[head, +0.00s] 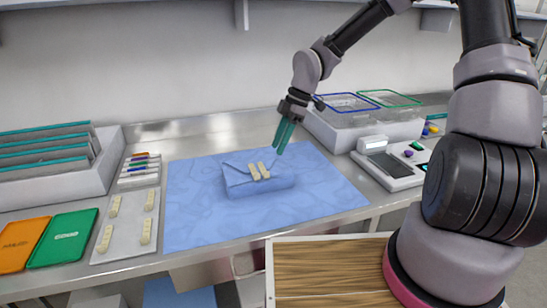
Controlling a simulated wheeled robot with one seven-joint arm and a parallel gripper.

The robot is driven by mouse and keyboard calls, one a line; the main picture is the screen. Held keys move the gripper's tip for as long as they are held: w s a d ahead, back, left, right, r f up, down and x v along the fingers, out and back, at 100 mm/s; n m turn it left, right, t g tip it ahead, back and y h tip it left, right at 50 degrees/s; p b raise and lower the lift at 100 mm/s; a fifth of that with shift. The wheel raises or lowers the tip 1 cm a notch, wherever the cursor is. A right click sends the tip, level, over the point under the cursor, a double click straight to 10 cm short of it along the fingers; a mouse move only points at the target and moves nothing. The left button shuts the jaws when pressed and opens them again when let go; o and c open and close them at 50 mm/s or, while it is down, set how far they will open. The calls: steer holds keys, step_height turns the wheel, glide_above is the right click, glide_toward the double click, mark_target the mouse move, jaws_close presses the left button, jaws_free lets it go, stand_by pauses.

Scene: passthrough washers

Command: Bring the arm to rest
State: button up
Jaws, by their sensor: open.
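My gripper (284,136), with green fingers, hangs pointing down above the right rear side of a blue wrapped bundle (255,187). The fingers are open, and nothing shows between them. Two pale tape strips (259,171) lie on top of the bundle. The bundle rests on a blue cloth (325,190) spread over the steel counter. My arm reaches in from the right, bent high over the counter. I cannot tell exactly how far the fingertips are above the cloth.
A tray with pale pieces (129,224), orange (22,243) and green (63,237) packets, and a rack (45,167) stand at left. Blue- and green-rimmed baskets (389,99) and a device (389,166) stand at right. A shelf (180,4) runs above. A wooden surface (330,270) is in front.

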steer(key=s+d+r+m+t+h, duration=0.2)
steer(key=d+r+m, duration=0.4)
steer(key=d+r, duration=0.1)
steer(key=s+d+r+m+t+h, duration=0.1)
steer(key=s+d+r+m+h, duration=0.15)
steer(key=d+r+m, duration=0.45)
steer(key=s+d+r+m+t+y, duration=0.2)
steer(key=s+d+r+m+t, duration=0.3)
steer(key=s+r+m, duration=0.7)
steer(key=shift+d+r, duration=0.6)
steer(key=shift+r, duration=0.2)
